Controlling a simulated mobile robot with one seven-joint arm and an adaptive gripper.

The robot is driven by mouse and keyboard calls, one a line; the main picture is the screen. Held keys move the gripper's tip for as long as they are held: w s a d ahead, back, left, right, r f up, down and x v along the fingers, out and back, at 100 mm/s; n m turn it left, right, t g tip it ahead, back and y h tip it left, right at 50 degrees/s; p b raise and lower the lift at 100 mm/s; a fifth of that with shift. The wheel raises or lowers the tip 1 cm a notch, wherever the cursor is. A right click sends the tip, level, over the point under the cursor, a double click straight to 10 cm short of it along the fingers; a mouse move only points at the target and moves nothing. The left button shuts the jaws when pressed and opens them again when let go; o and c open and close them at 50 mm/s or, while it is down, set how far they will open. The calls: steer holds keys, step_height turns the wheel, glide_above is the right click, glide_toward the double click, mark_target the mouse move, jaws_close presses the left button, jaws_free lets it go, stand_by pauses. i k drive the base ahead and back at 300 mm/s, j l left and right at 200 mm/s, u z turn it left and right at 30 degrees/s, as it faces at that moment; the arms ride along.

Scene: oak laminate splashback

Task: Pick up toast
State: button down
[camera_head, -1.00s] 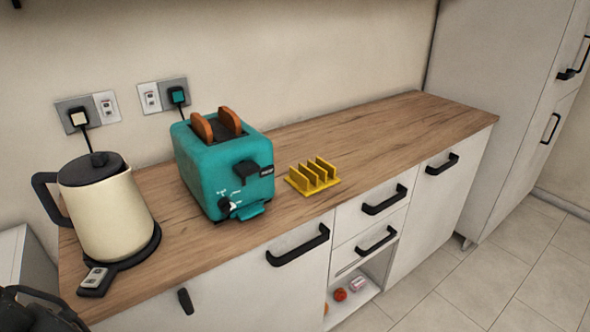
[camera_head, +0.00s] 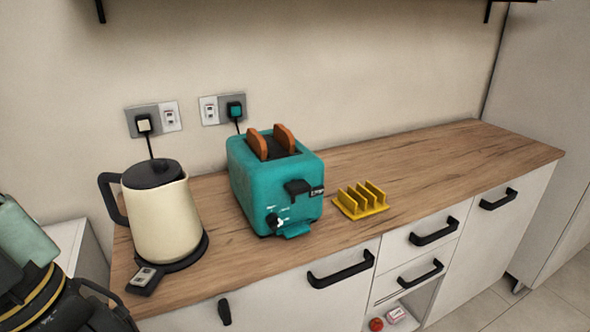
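Two slices of brown toast stick up out of the slots of a teal toaster (camera_head: 262,185) on the wooden counter. The left slice (camera_head: 257,145) and the right slice (camera_head: 285,138) both show only their upper parts; the rest is hidden inside the toaster. A black and teal part of my arm with a yellow stripe shows at the lower left edge, apart from the toaster. My gripper's fingertips cannot be made out there.
A cream kettle (camera_head: 163,220) on a black base stands left of the toaster. A yellow toast rack (camera_head: 361,201) stands empty to its right. The counter (camera_head: 470,160) is clear farther right. Dark shelf brackets (camera_head: 489,10) show at the top. Black-handled drawers (camera_head: 420,243) are below.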

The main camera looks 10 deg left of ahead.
mark_target(256, 140)
steer(key=i+l+u, duration=0.15)
steer(key=l, duration=0.2)
steer(key=i+l+u, duration=0.3)
steer(key=l, duration=0.45)
steer(key=i+l+u, duration=0.15)
steer(key=l, duration=0.25)
steer(key=i+l+u, duration=0.1)
steer(key=l, duration=0.3)
steer(key=i+l, duration=0.1)
steer(key=i, duration=0.55)
